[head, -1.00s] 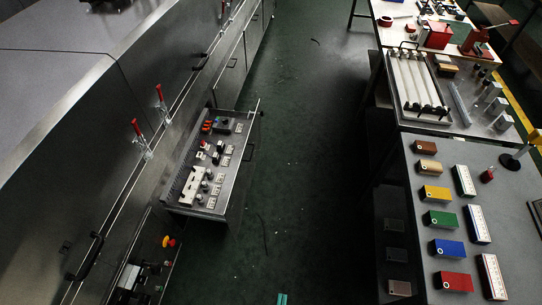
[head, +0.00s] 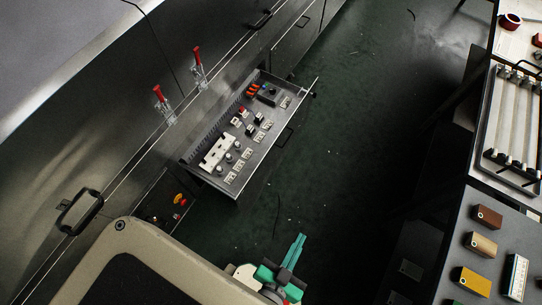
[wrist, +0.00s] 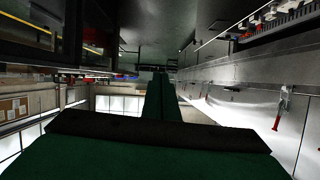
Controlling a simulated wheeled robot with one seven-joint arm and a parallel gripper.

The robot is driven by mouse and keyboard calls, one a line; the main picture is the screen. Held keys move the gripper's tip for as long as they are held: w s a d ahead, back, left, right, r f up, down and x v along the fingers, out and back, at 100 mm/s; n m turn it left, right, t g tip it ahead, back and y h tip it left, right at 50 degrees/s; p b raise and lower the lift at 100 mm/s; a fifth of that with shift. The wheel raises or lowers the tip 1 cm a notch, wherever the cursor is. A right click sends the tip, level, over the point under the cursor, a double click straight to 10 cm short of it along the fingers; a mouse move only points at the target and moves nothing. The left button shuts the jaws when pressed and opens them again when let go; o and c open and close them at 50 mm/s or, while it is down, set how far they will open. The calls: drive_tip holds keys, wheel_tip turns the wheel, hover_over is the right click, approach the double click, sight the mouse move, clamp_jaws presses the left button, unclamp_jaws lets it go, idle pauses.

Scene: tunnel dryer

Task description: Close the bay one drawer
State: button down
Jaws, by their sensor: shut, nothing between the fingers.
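The open drawer (head: 228,192) is pulled out from the steel cabinet (head: 100,160) and stands out into the aisle. It holds several small electrical parts and a white block. Its dark handle (head: 284,137) is on the outer front panel. My gripper (head: 299,240) is green, shut and empty, over the floor in front of the drawer and apart from it. In the wrist view the shut green fingers (wrist: 161,95) point away from the camera. The wrist view also shows a red-handled clamp (wrist: 281,107) at the right.
Two red-handled toggle clamps (head: 160,100) and a black handle (head: 76,210) are on the cabinet face. A workbench (head: 505,210) with coloured blocks stands at the right. The green floor (head: 345,150) between is clear.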

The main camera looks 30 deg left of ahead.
drive_tip(key=w+f+m+g+y, duration=0.1)
drive_tip(key=w+f+g, duration=0.3)
drive_tip(key=f, duration=0.8)
drive_tip(key=n+g+y, duration=0.2)
drive_tip(key=g+y, duration=0.7)
approach(263, 161)
drive_tip(key=x, duration=0.4)
drive_tip(key=shift+w+a+f, duration=0.1)
drive_tip(key=shift+a+f, duration=0.05)
drive_tip(key=shift+a, duration=0.4)
